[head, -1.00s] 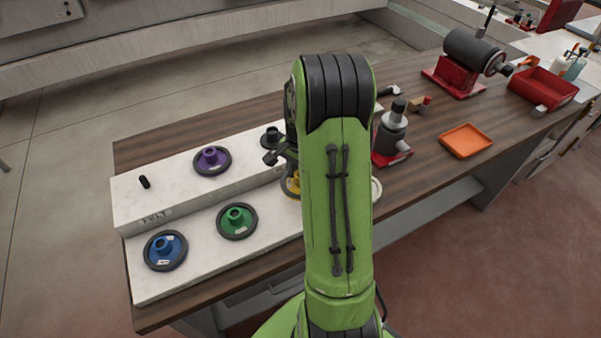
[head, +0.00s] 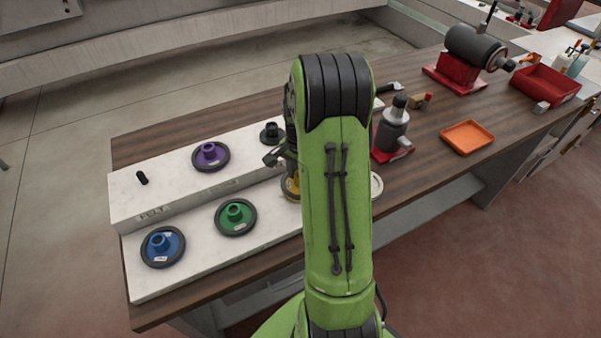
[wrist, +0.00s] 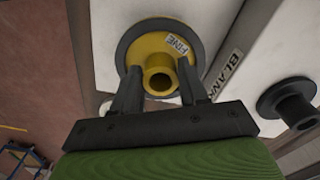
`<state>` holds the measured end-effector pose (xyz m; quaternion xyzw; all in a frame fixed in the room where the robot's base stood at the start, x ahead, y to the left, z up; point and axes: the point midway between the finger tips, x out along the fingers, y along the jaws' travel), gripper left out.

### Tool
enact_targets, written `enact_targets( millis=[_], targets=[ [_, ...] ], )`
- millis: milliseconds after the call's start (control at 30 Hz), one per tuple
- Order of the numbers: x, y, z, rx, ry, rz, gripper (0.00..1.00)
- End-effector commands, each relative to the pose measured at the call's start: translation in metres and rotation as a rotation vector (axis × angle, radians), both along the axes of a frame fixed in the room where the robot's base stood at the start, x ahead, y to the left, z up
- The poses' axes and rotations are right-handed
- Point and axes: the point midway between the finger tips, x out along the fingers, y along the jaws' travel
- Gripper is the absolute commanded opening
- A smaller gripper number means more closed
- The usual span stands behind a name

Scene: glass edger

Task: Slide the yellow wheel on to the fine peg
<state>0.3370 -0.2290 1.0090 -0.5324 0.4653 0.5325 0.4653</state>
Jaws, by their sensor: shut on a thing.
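The yellow wheel (wrist: 145,48) has a dark rim, a raised hub and a label reading FINE. In the wrist view my gripper (wrist: 160,78) is shut on its hub, with one finger on each side. In the head view only a sliver of the yellow wheel (head: 288,189) shows beside my arm, over the lower white step. I cannot tell whether it touches the step. A bare black peg (head: 142,178) stands at the left end of the upper step.
A purple wheel (head: 210,156) and a black wheel (head: 271,134) sit on the upper step. Green (head: 236,217) and blue (head: 162,246) wheels lie on the lower step (head: 205,262). A label reading BLANK (wrist: 227,75) is near the black wheel. A grey-and-red device (head: 392,135) stands right of my arm.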

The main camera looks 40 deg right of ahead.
Motion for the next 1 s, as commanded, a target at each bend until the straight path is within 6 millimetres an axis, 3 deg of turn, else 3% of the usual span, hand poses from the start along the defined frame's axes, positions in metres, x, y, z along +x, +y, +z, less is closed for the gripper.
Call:
enact_targets(
  millis=[1000],
  targets=[
    [0.0,0.0,-0.026,0.0,-0.001,0.0,0.0]
  ],
)
